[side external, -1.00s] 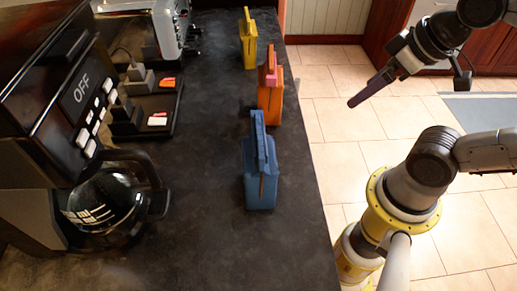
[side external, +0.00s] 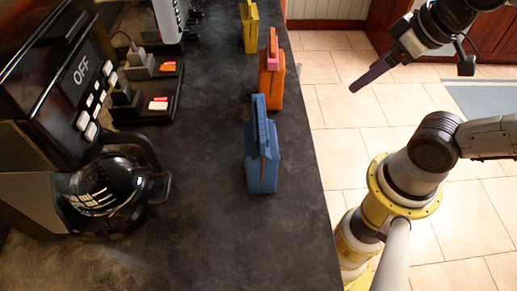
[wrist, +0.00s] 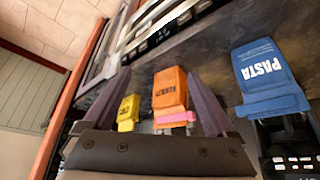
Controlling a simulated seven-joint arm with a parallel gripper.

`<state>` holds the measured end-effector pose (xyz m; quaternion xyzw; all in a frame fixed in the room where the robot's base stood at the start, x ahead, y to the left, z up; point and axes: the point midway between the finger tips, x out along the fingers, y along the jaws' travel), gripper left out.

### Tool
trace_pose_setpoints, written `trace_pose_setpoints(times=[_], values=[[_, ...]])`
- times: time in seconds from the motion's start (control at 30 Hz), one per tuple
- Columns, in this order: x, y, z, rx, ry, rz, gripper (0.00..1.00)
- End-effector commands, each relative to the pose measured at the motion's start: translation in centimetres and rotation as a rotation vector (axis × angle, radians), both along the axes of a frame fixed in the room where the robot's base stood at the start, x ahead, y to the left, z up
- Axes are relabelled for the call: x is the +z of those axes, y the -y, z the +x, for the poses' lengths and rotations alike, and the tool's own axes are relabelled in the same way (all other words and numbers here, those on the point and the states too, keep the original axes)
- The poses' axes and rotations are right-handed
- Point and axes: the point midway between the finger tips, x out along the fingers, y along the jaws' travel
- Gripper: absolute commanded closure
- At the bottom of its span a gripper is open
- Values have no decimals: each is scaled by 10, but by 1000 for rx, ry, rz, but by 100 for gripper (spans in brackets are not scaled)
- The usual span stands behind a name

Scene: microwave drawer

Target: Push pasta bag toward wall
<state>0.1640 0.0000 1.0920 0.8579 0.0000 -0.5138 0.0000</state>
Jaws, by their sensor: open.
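The blue pasta bag (side external: 262,165) stands upright on the dark counter (side external: 225,245), nearest of three bags, with a blue clip on its top. In the wrist view the bag (wrist: 266,72), with white PASTA lettering, is to the right, outside the fingers. My gripper (side external: 370,76) is in the air beyond the counter's right edge, apart from every bag. In the wrist view my gripper's (wrist: 160,78) two fingers are spread and empty. The orange bag (wrist: 170,88) appears between them, farther off. The wall that the task names cannot be identified for certain.
An orange bag (side external: 270,88) with a pink clip and a yellow bag (side external: 250,32) stand behind the blue one. A coffee machine (side external: 60,90) with a glass pot (side external: 105,195) and a black tray (side external: 150,105) are on the left. Bare counter lies between.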

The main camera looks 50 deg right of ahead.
Motion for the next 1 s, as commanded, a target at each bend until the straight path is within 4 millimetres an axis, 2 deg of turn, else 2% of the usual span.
trace_pose_setpoints(times=[0.17,0.2,0.23,0.47,0.6,0.77,1.0], values=[[0,0,0,0,0,0,9],[0,0,0,1,0,0,2],[0,0,0,3,0,-1,0],[-1,0,-5,142,-28,-74,0],[16,0,-5,347,-47,-174,0],[42,-8,7,658,-90,-291,0],[81,-41,37,1224,-149,-442,0]])
